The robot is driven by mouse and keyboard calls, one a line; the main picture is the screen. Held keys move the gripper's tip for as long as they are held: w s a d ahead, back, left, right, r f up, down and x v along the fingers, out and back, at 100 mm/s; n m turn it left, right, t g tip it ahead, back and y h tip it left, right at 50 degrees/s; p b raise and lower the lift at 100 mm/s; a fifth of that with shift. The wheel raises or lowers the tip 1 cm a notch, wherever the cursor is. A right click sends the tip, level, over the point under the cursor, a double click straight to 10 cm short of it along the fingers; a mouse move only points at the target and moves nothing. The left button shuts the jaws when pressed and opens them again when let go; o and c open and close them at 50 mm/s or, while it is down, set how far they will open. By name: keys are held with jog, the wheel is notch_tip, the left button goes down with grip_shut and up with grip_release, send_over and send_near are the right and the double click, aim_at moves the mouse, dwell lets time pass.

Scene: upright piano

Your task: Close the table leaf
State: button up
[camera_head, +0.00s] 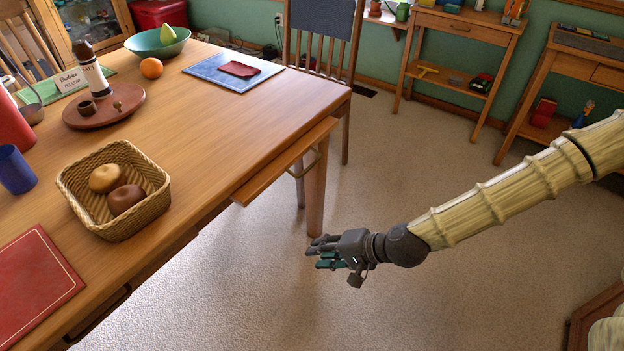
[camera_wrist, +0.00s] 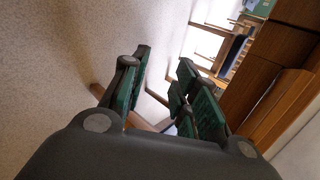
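The wooden table (camera_head: 220,110) fills the left of the head view. Its table leaf (camera_head: 285,162), a thin wooden board, sticks out from under the right-hand edge. A curved handle (camera_head: 307,166) hangs at the leaf's outer side. My gripper (camera_head: 313,253) is below and to the right of the leaf in the picture, apart from it, over the floor. Its green-padded fingers also show in the wrist view (camera_wrist: 165,62), spread with nothing between them. Wooden surfaces (camera_wrist: 285,55) are at the right of that view; I cannot tell which is the leaf.
A table leg (camera_head: 316,195) stands near my gripper, and a chair (camera_head: 322,45) stands behind the table. A basket (camera_head: 150,215) with two round items sits on the tabletop. Small shelf tables (camera_head: 465,30) line the far wall. The carpet (camera_head: 430,160) between is clear.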

jog(key=w+d+r+t+y+b, duration=0.1)
jog(key=w+r+t+y+b, duration=0.1)
jog(key=w+r+b, duration=0.4)
jog(key=m+t+y+b, duration=0.1)
jog(key=t+b, duration=0.2)
send_near(312, 165)
jog(key=shift+b+x, duration=1.55)
jog(key=shift+x, duration=3.65)
jog(key=shift+w+d+f, duration=0.15)
grip_shut()
